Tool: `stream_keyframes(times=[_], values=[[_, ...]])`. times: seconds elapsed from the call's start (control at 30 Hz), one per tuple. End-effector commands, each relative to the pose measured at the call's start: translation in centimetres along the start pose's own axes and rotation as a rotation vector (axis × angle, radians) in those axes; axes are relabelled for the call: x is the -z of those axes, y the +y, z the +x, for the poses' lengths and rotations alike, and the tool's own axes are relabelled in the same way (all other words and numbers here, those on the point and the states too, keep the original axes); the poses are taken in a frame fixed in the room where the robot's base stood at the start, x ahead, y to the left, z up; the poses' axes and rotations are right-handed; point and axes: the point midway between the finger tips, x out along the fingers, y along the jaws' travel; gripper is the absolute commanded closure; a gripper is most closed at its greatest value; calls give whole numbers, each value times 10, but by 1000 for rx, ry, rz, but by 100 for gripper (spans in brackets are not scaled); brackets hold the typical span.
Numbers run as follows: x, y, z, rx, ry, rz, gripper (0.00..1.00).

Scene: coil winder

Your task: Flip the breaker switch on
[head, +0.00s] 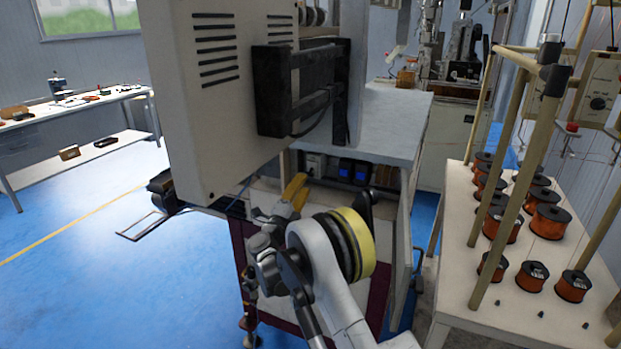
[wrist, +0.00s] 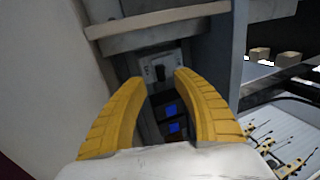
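The breaker switch (wrist: 160,72) is a small black lever on a light grey plate, inside a narrow recess in the wrist view. I cannot tell from its lever whether it is on or off. My gripper (wrist: 158,80) is open and empty, its two yellow curved fingers spread on either side of the switch in the picture, seemingly short of it. In the head view my gripper (head: 297,190) is in front of the open compartment under the machine's table. A light grey unit (head: 314,164) there may be the breaker; it is too small to tell.
Dark boxes with blue faces (wrist: 173,127) sit beside the switch. The compartment has side walls and a grey tabletop (head: 395,120) above. A large vented cabinet (head: 215,90) hangs close at left. A spool table (head: 490,260) stands right; blue floor (head: 90,275) is open left.

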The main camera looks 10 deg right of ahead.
Motion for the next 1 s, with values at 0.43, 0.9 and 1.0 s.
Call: stream_keyframes(times=[0.43, 0.9, 1.0], values=[[-1, 0, 49, 0, -2, 0, 65], [0, -1, 49, 0, -2, -1, 100], [0, -1, 49, -3, -2, -1, 100]])
